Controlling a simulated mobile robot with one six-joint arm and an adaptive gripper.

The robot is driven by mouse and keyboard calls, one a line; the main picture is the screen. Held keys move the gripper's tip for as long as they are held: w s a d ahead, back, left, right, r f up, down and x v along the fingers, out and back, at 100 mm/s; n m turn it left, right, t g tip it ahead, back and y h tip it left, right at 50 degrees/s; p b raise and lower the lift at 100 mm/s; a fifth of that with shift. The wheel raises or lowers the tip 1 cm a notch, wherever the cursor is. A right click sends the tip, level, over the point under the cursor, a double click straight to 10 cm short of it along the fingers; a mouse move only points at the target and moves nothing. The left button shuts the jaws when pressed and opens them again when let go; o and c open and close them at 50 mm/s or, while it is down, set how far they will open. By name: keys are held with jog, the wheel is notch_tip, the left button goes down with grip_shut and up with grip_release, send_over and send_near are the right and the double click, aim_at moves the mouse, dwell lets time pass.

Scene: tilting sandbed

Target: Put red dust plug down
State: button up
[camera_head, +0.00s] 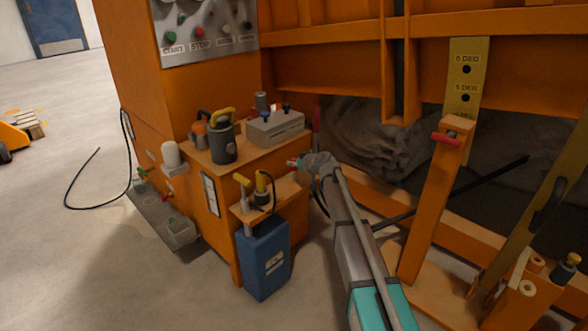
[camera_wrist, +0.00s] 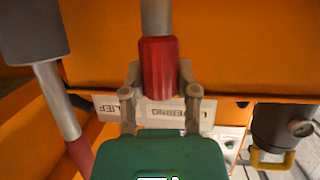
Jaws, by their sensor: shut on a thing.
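My gripper (camera_head: 302,163) is at the shelf corner of the orange cabinet. A grey cylinder continues from the red piece to the top edge; I cannot tell whether the two are joined. In the head view a small red tip, likely the plug (camera_head: 292,162), shows at the fingers. Whether it touches the shelf is hidden.
The upper shelf holds a dark can (camera_head: 223,145) with a yellow handle and a grey box (camera_head: 275,128). A lower ledge (camera_head: 285,191) holds yellow-topped pieces above a blue container (camera_head: 264,260). Another red-ended grey cylinder (camera_wrist: 57,103) shows left in the wrist view. An orange post (camera_head: 435,210) stands right.

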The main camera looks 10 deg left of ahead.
jog(key=shift+f, duration=0.45)
jog(key=o, duration=0.9)
jog(key=shift+o, duration=0.2)
jog(key=shift+r, duration=0.15)
jog(key=shift+s+r, duration=0.1)
jog(key=p+v, duration=0.4)
jog(key=v, duration=0.7)
jog(key=shift+s+d, duration=0.25)
jog(key=shift+d, duration=0.05)
jog(key=shift+r, duration=0.1)
